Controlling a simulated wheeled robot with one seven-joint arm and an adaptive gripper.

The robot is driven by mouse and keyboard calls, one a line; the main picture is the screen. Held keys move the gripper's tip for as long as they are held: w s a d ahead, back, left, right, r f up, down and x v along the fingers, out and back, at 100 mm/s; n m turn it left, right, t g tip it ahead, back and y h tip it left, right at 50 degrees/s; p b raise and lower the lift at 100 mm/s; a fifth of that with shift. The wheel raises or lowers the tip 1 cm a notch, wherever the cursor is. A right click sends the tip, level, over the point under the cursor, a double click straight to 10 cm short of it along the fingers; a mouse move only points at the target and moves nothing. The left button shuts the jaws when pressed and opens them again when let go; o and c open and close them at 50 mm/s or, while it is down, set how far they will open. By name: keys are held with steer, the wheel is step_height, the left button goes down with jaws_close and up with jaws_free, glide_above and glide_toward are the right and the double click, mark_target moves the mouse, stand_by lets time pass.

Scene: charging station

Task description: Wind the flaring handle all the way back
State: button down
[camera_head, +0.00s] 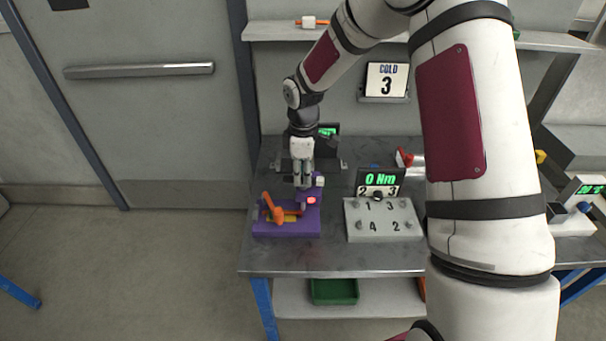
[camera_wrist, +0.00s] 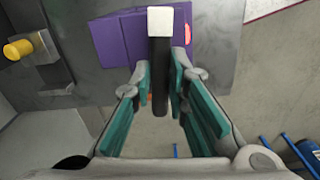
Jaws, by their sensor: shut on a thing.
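The flaring tool is a purple block (camera_head: 285,228) at the left front of the metal bench, with an orange lever (camera_head: 277,213) and a lit red spot on it. In the wrist view its purple body (camera_wrist: 118,40) lies beyond my fingers. The flaring handle shows there as a dark bar with a white end (camera_wrist: 160,20), lying between my fingertips. My gripper (camera_head: 303,183) points down over the back right of the tool and is shut on the handle. The wrist view shows its teal-padded fingers (camera_wrist: 163,78) on either side of the bar.
A grey numbered block (camera_head: 383,229) with a "0 Nm" display (camera_head: 380,179) stands right of the tool. A dark device with a green screen (camera_head: 328,130) stands behind my gripper. The bench's left edge is close to the tool. A green bin (camera_head: 334,291) sits below.

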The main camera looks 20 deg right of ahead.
steer(key=c, duration=1.6)
jaws_free()
steer(key=shift+o, duration=0.2)
step_height(320, 180, up, 12)
